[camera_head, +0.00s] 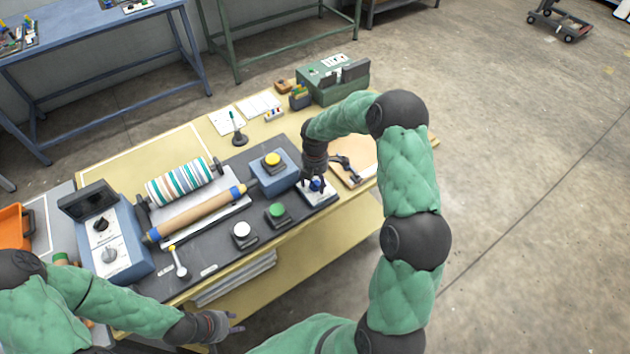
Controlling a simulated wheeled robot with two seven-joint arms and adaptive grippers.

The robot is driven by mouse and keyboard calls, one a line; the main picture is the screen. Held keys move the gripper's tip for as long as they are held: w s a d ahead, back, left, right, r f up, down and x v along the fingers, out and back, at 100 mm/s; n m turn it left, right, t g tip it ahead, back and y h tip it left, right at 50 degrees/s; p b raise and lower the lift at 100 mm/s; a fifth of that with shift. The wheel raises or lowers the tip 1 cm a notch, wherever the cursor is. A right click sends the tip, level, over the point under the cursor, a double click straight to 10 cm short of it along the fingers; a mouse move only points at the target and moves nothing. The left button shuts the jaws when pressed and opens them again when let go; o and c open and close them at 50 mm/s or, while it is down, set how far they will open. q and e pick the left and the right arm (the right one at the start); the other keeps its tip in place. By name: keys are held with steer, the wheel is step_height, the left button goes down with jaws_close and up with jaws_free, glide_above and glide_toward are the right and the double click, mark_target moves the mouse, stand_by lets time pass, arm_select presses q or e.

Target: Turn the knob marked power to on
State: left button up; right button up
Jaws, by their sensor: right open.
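My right gripper (314,184) reaches down from above at the right end of the dark press mat. It is open, with its fingers around or just above a blue knob (317,185) on a small pale-topped box (318,195). The fingers partly hide the knob, and I cannot tell whether they touch it. A blue control box (125,245) at the left carries a black knob (101,225) and a grey knob (109,255). The markings on all the knobs are too small to read. My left gripper (237,323) is open and empty in front of the table's front edge.
A striped roller (180,182) and a tan roller (195,215) lie mid-mat. Yellow (272,159), green (277,210) and white (241,230) buttons and a small lever (178,262) stand nearby. A clamp (346,166) lies right of my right gripper. A green box (333,80) stands behind.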

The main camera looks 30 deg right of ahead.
steer(key=c, duration=1.1)
steer(key=shift+c, duration=0.2)
steer(key=m+b, duration=0.1)
steer(key=m, duration=0.4)
steer(key=shift+m, duration=0.4)
steer(key=m+b, duration=0.1)
steer(key=m, duration=0.5)
